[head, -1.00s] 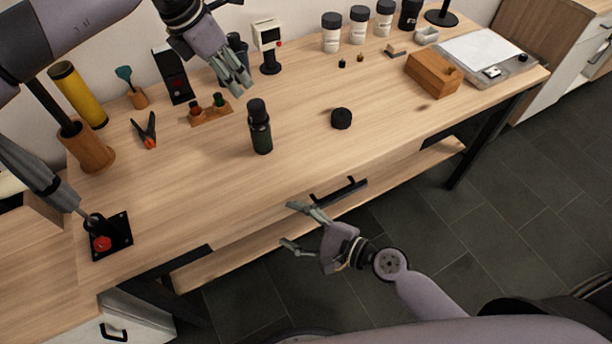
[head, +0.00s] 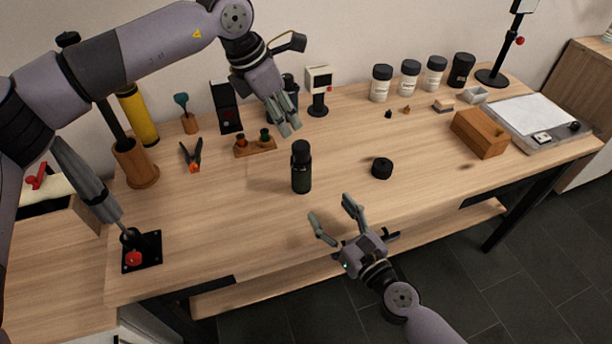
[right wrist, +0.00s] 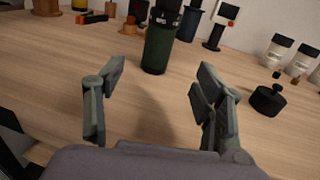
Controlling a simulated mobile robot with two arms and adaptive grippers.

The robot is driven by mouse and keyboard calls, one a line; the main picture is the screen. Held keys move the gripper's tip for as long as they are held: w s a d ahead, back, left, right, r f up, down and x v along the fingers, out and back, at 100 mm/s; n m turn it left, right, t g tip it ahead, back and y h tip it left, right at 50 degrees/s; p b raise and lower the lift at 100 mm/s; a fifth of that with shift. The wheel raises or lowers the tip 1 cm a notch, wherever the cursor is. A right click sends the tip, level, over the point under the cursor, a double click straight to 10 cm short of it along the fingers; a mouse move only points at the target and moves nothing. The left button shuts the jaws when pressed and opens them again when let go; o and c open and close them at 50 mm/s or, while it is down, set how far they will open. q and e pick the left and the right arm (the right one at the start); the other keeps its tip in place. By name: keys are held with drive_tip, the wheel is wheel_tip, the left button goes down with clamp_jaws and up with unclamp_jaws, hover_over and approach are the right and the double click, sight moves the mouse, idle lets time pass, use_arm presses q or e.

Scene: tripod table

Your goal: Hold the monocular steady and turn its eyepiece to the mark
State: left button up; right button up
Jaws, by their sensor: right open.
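The monocular (head: 301,172) is a dark green upright cylinder with a black upper part, standing on the middle of the table. In the right wrist view the monocular (right wrist: 159,47) stands beyond and between my open fingers, its top cut off. The mark on it is too small to make out. My right gripper (head: 332,209) is open and empty at the table's front edge, in front of the monocular and apart from it. My left gripper (head: 290,131) points down behind and above the monocular, with no visible object in it; its finger gap is unclear.
A round black piece (head: 382,168) lies right of the monocular. A wooden box (head: 480,134) is at the right. The table around the monocular is clear.

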sight(307, 179)
drive_tip(key=x, duration=1.4)
drive_tip(key=shift+w+a, duration=0.15)
drive_tip(key=shift+c, duration=0.5)
